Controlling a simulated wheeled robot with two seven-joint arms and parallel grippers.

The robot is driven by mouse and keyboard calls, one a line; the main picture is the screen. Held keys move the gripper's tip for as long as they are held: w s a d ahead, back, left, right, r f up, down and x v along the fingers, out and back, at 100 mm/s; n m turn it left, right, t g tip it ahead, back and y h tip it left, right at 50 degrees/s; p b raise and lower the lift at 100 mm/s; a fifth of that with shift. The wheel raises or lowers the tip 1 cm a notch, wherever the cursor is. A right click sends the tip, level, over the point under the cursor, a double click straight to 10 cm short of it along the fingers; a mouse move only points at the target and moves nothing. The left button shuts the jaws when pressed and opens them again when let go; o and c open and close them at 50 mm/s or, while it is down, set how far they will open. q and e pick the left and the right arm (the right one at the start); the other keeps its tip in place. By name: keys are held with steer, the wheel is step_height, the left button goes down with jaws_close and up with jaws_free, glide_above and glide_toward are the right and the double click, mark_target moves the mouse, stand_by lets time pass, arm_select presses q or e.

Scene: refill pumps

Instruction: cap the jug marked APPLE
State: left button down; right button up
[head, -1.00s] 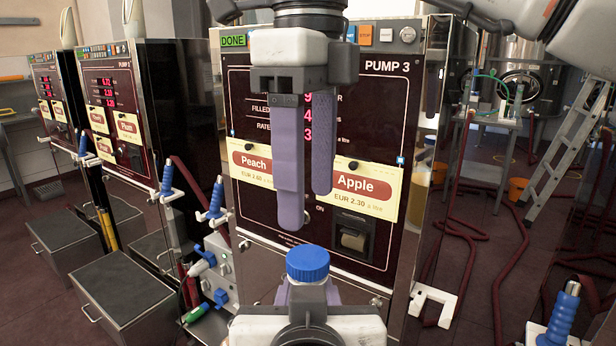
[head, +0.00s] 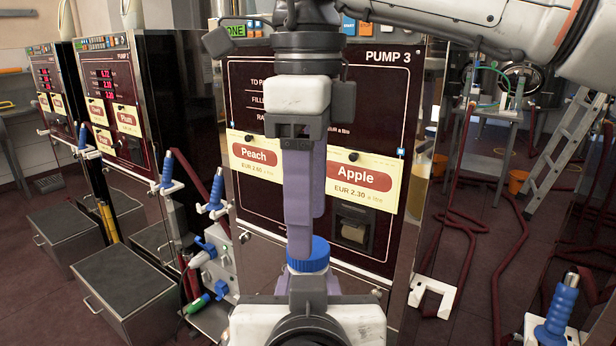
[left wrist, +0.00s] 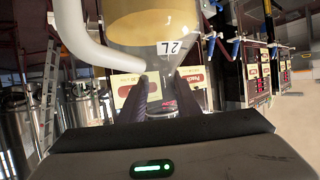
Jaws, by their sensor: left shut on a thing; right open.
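My left gripper (head: 307,288) is at the bottom centre of the head view, its purple fingers shut just below a blue cap (head: 316,262). In the left wrist view, a clear jug (left wrist: 180,42) with amber contents, a 2L mark and a white handle (left wrist: 82,45) has its narrow end at these fingers. The hand hides the jug in the head view. I see no name on the jug and cannot tell how the cap sits on it. My right gripper (head: 304,240) is open and points down over the cap. One fingertip overlaps the cap; contact is unclear.
Pump 3 (head: 375,80) stands close behind both grippers, with Peach (head: 258,155) and Apple (head: 363,180) signs. Other pumps and grey boxes (head: 120,285) stand at left. Hoses (head: 480,250) and a ladder (head: 570,135) are at right.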

arm_select(q)
steer(key=shift+r, duration=0.35)
arm_select(e)
steer(key=shift+f, duration=1.65)
steer(key=c, duration=1.1)
steer(key=o, duration=1.3)
steer(key=shift+c, duration=0.2)
step_height(320, 180, up, 12)
steer(key=shift+w, duration=0.2)
